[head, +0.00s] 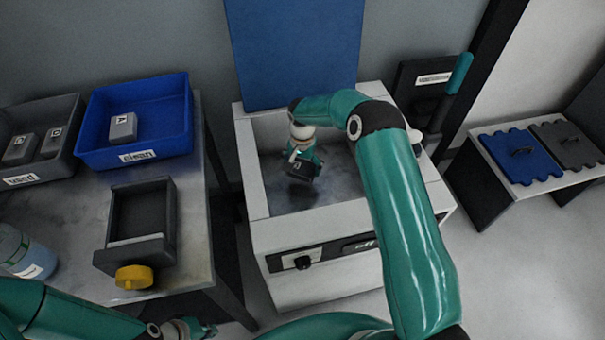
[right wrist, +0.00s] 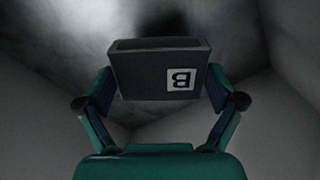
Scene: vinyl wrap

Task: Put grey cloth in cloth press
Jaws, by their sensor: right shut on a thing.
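No grey cloth can be made out in either view. A dark grey open-topped box with a yellow knob (head: 140,225) stands on the left table and may be the cloth press; I cannot be sure. My right gripper (head: 303,168) reaches down into a white-walled basin (head: 412,202). It is shut on a dark grey block marked B (right wrist: 140,82), held between both fingers in the right wrist view; the block also shows in the head view (head: 299,172). My left gripper (head: 200,328) is at the bottom edge, low beside the table, its fingers too small to judge.
A blue bin labelled clean (head: 160,148) holds a grey block A (head: 123,127). A grey bin labelled used (head: 25,180) holds blocks. A bottle (head: 30,255) stands at the table's left. A blue panel (head: 295,50) rises behind the basin. Blue and grey lids (head: 522,160) lie right.

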